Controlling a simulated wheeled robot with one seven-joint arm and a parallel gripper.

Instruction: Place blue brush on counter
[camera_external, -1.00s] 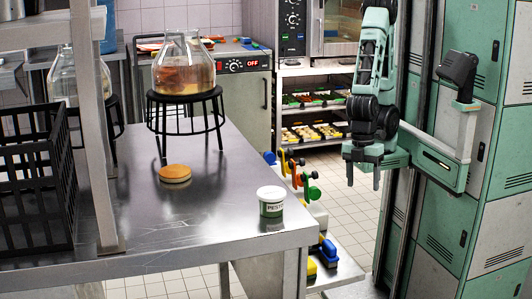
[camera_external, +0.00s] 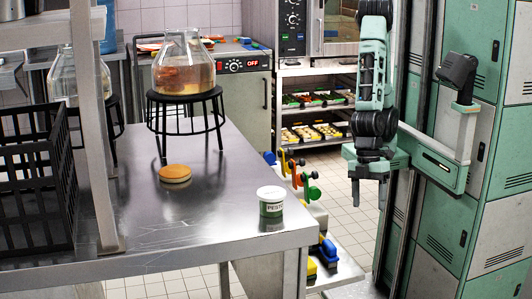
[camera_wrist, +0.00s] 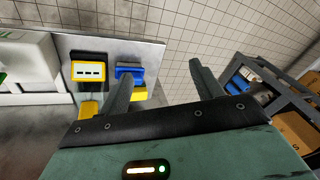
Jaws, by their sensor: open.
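A blue block-like item (camera_external: 328,247), likely the blue brush, lies on a low steel surface (camera_external: 346,272) beyond the counter. It also shows in the wrist view (camera_wrist: 128,72), with yellow showing at its lower edge and my left finger partly in front of it. The steel counter (camera_external: 222,222) fills the left front of the outside view. My gripper (camera_external: 369,192) is open and empty, pointing down, apart from the blue item and to its upper right in the outside view. In the wrist view my gripper (camera_wrist: 160,85) has its fingers wide apart.
A pesto tub (camera_external: 271,202) and a round bun-like item (camera_external: 175,173) sit on the counter. A stool with a glass jar (camera_external: 184,72) stands further back. A yellow item (camera_wrist: 88,70) lies left of the blue one. Lockers (camera_external: 500,190) stand at right.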

